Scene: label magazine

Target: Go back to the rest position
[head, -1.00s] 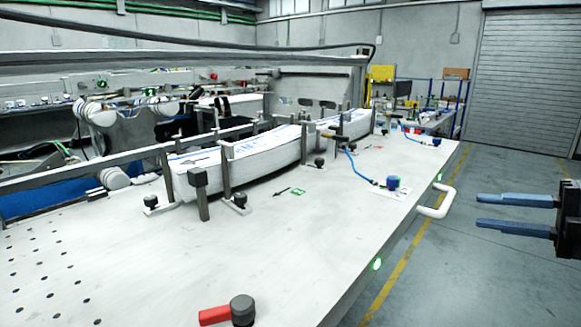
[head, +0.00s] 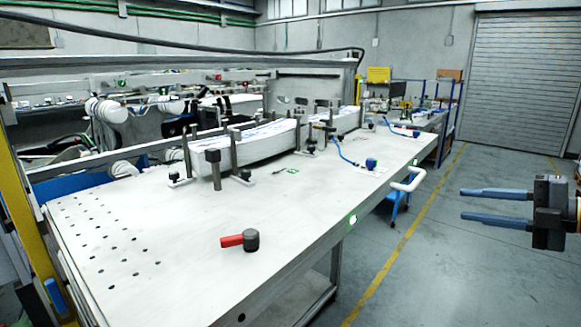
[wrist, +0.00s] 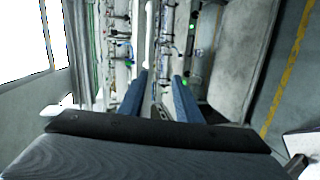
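My gripper (head: 495,205) is at the right of the head view, beyond the table's right edge and above the floor. Its two blue fingers are parallel with a clear gap and nothing between them. The wrist view also shows the fingers (wrist: 160,92) apart, with machinery in the distance behind them. The label magazine (head: 262,140) lies on the white table (head: 170,255), with a long stack of white labels between upright posts.
A red-handled clamp (head: 240,240) sits on the table's near part. A white handle (head: 409,180) juts from the table's right edge. The floor (head: 440,270) between table and gripper is clear. A roller shutter (head: 520,80) stands at the back right.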

